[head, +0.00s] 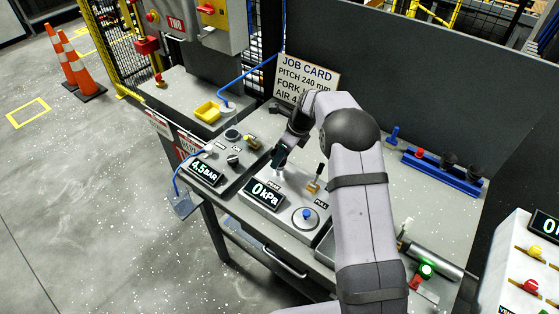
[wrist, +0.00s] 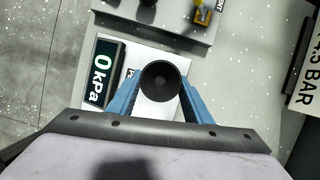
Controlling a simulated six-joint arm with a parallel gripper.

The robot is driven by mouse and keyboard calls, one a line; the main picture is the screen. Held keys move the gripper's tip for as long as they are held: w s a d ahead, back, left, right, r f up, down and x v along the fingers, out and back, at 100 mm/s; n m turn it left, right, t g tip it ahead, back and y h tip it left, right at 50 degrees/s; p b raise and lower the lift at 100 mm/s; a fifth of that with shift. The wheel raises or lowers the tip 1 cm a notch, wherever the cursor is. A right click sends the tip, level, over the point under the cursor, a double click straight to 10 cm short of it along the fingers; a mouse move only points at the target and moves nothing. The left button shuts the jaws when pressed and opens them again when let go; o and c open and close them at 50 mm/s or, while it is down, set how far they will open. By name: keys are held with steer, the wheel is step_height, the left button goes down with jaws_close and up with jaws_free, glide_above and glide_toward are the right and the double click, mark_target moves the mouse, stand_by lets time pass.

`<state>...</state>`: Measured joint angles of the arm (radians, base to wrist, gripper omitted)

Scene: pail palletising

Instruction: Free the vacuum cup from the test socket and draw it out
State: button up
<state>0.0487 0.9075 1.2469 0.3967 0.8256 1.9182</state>
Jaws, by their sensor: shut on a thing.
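My gripper (head: 279,156) is low over the test station (head: 288,221), whose display (head: 266,194) reads 0 kPa. In the wrist view, the blue fingers of my gripper (wrist: 161,88) stand on either side of a round black vacuum cup (wrist: 160,76), shut on it. A white block (wrist: 158,110) shows right below the cup in that view; I take it to be the test socket. My gripper and arm hide the cup and most of the socket in the head view. I cannot tell whether the cup is still seated.
A brass lever (head: 313,186) with a black knob stands right of my gripper. A dial (head: 305,217) with a blue knob is in front. The 4.5 BAR panel (head: 205,172) is left. A blue rack (head: 440,171) stands at the right.

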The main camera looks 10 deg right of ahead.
steer(key=shift+r+p, duration=1.3)
steer(key=shift+r, duration=0.1)
steer(key=shift+r+p, duration=1.85)
steer(key=shift+r, duration=0.15)
